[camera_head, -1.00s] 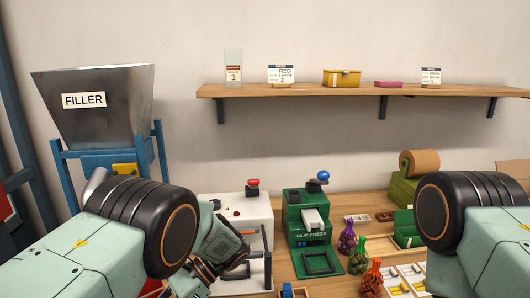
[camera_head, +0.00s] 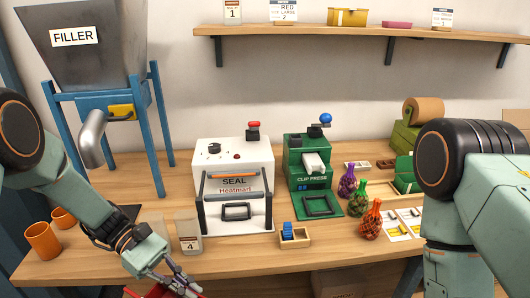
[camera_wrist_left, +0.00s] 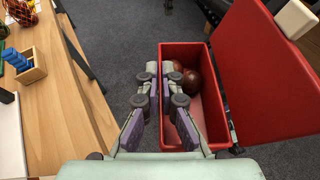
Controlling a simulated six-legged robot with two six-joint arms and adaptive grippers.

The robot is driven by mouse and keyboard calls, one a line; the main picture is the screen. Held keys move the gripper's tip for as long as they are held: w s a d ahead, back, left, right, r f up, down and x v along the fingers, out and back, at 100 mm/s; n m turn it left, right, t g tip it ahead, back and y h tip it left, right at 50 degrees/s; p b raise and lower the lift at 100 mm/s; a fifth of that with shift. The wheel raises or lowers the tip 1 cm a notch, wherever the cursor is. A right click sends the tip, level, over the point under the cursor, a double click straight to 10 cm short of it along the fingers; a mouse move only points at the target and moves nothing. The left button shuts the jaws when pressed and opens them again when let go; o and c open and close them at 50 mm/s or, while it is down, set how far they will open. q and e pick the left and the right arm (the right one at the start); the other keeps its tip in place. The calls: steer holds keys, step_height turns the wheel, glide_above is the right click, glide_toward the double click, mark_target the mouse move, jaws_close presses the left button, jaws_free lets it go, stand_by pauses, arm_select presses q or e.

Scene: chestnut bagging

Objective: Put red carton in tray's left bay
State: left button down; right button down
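A red open-topped box (camera_wrist_left: 208,120) stands below my left gripper in the left wrist view, with round brown things in it and a red panel (camera_wrist_left: 268,70) at its right. Only a red piece (camera_head: 150,292) shows at the bottom edge of the head view. I cannot tell whether this is the red carton. My left gripper (camera_wrist_left: 160,72) has its fingers close together at the box's left wall; whether they grip it is unclear. It also shows in the head view (camera_head: 180,285). My right gripper is out of view. I cannot clearly make out a tray with a left bay.
On the bench (camera_head: 240,262) stand a white sealer (camera_head: 235,160), a green clip press (camera_head: 307,178), filled net bags (camera_head: 371,222), a small wooden box (camera_head: 296,240) and an orange cup (camera_head: 43,240). The filler (camera_head: 85,50) stands at left. Bare wood shows along the front.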

arm_select(q)
steer(key=n+t, duration=0.2)
steer(key=a+n+t+h+b, duration=0.1)
steer(key=n+t, duration=0.3)
steer(key=t, duration=0.1)
steer(key=shift+w+a+b, duration=0.15)
steer(key=shift+w+b, duration=0.15)
steer(key=shift+b, duration=0.1)
steer(key=shift+a+n+t, duration=0.2)
steer(key=shift+n+t, duration=0.7)
steer(key=n+t+b, duration=0.1)
steer(key=n+t, duration=0.1)
steer(key=t, duration=0.1)
steer(key=shift+s+a+y+b, duration=0.15)
steer(key=shift+s+y+b, duration=0.05)
steer(key=shift+y+b, duration=0.2)
steer(key=shift+r+n+t+y+b, duration=0.4)
steer(key=shift+n+t+b, duration=0.3)
steer(key=shift+n, duration=0.2)
steer(key=shift+w+a+r+n+t+b, duration=0.15)
steer(key=shift+w+a+n+t+b, duration=0.15)
steer(key=shift+a+b, duration=0.1)
steer(key=shift+w+y, duration=0.2)
steer(key=shift+y, duration=0.2)
steer(key=shift+s+a, duration=0.1)
steer(key=shift+a, duration=0.1)
